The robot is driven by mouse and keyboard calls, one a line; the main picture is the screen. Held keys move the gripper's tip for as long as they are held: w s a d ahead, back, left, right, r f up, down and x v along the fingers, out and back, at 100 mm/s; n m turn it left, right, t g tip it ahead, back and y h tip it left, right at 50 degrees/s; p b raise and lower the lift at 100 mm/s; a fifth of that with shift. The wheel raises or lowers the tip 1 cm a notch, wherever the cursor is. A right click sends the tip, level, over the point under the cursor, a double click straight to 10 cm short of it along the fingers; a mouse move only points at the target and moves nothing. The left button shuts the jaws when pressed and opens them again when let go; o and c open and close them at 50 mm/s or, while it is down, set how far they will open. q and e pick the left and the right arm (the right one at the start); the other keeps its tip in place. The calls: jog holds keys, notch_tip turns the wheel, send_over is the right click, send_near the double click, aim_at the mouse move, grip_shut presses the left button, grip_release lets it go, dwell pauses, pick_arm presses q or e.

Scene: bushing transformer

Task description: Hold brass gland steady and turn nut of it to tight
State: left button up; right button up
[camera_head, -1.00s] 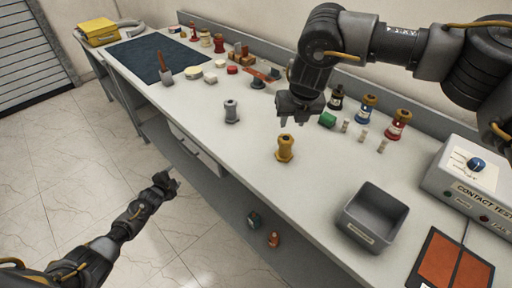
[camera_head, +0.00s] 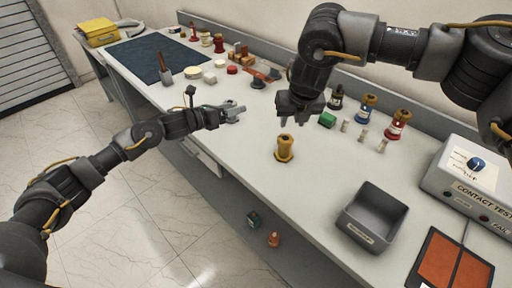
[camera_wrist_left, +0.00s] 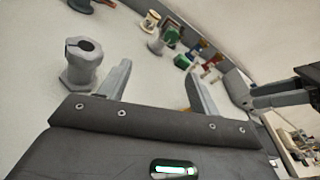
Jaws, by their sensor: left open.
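The brass gland (camera_head: 284,148) stands upright on the bench in the head view, apart from both grippers. My left gripper (camera_head: 236,111) is open over the bench, to the left of the brass gland. A grey gland-shaped part (camera_wrist_left: 82,62) stands upright just left of its fingers in the left wrist view, outside the gap between them. The left gripper mostly hides this part in the head view. My right gripper (camera_head: 299,118) hangs fingers down above the bench, behind the brass gland, and looks open and empty. I cannot make out the brass gland in the wrist view.
A grey bin (camera_head: 372,218) and the contact tester box (camera_head: 470,180) are at the right. A green block (camera_head: 327,119) and several coloured bushings (camera_head: 365,108) stand behind the brass gland. A dark mat (camera_head: 150,58) lies far left. Bench front is clear.

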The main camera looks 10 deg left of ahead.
aim_at(279, 149)
pick_arm(q)
jog(key=s+d+f+m+g, duration=0.1)
jog(key=s+d+f+m, duration=0.1)
jog(key=s+d, duration=0.1)
jog(key=s+d+f+m+g, duration=0.2)
jog(key=s+d+m, duration=0.1)
jog(key=s+d+f+m+g+h, duration=0.1)
jog(key=s+d+f+m+g, duration=0.1)
jog(key=s+d+m, duration=0.1)
jog(key=shift+s+d+f, duration=0.1)
jog(key=shift+s+d, duration=0.3)
jog(key=shift+s, duration=0.15)
jog(key=x, duration=1)
jog(key=shift+w+d+f, duration=0.2)
jog(key=shift+d, duration=0.15)
